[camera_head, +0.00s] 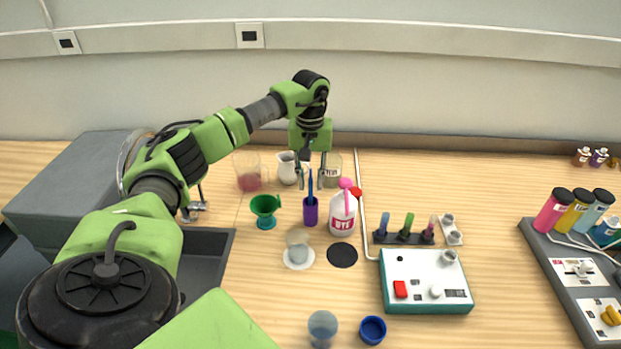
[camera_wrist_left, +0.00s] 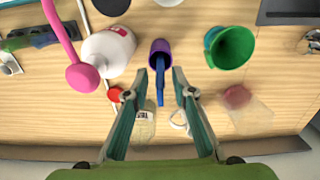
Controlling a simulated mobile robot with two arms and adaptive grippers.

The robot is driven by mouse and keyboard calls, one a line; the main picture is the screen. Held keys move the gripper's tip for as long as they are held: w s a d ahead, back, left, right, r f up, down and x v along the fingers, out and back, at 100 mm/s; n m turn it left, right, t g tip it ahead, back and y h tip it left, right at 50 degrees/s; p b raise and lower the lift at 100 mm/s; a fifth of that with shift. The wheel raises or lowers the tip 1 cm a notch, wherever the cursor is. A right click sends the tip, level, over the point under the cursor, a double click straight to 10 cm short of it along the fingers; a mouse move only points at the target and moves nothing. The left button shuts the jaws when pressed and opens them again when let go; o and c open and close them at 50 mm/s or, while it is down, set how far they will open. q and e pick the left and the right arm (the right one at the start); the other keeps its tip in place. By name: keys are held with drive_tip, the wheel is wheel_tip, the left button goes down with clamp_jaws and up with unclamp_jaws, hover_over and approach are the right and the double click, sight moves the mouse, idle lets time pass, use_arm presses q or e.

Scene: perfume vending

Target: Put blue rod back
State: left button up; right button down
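The blue rod (camera_head: 310,184) stands upright in a small purple cup (camera_head: 310,212). In the left wrist view the rod (camera_wrist_left: 160,88) leans out of the cup (camera_wrist_left: 160,50) toward my gripper. My left gripper (camera_head: 311,183) points down above the cup, around the rod's upper part. In the wrist view its two fingers (camera_wrist_left: 160,82) are apart, one on each side of the rod, with gaps visible; it is open and not closed on the rod. The rod's lower end is hidden inside the cup. My right gripper is not in view.
Close by stand a green funnel (camera_head: 265,207), a white dye bottle (camera_head: 343,212) with a pink stick, a white jug (camera_head: 287,168) and a glass jar (camera_head: 332,170). A black disc (camera_head: 342,255) lies in front. A rack (camera_head: 403,236) and white-topped device (camera_head: 425,280) are right.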

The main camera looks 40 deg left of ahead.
use_arm(q)
drive_tip(key=shift+r, duration=0.15)
wheel_tip(320, 180, up, 11)
drive_tip(key=b, duration=0.2)
drive_tip(key=shift+b, duration=0.3)
drive_tip(key=shift+r, duration=0.55)
